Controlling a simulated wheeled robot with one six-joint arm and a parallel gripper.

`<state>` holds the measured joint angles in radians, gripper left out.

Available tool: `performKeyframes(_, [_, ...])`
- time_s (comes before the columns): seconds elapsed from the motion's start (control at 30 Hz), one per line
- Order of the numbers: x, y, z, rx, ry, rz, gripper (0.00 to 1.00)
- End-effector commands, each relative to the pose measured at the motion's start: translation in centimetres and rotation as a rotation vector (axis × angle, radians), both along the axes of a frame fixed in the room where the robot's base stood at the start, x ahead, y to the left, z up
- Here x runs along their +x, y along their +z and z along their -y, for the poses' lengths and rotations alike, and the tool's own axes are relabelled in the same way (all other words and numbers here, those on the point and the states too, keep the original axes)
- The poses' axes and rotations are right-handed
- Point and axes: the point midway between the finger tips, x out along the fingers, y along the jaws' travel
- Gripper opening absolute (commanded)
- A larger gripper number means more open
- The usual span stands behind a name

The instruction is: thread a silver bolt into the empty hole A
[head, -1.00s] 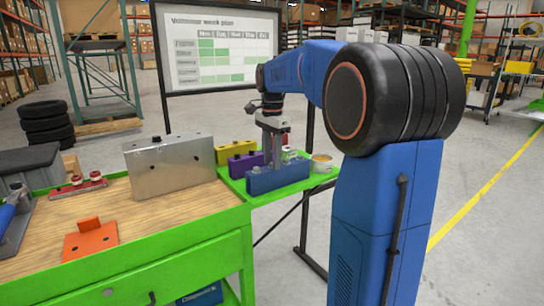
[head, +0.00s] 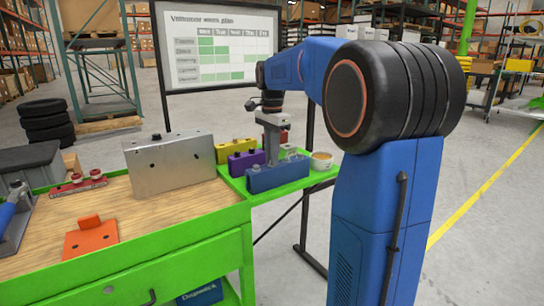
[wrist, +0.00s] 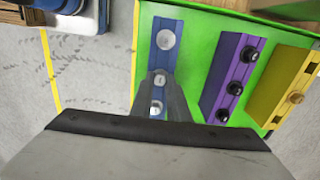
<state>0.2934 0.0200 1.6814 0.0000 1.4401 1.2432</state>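The silver chassis block (head: 170,165) stands on the wooden bench top, with small dark holes in its front face and a dark bolt on its top. No hole label is readable. The blue holder block (head: 277,178) sits on the green side shelf. In the wrist view, the blue block (wrist: 172,54) carries silver round bolt heads in a row, one large silver head (wrist: 165,39) clear of the fingers. My gripper (head: 272,158) points down over the blue block. In the wrist view, my gripper's fingers (wrist: 160,88) are around or above the smaller silver heads; their gap is unclear.
An orange bracket (head: 90,237) and a red part (head: 78,185) lie on the bench.

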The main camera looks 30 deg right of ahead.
Motion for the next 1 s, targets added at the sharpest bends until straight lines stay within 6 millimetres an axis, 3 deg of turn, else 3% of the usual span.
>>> performKeyframes(1.0, [0.0,5.8,0.0,0.0,0.0,0.001,0.0])
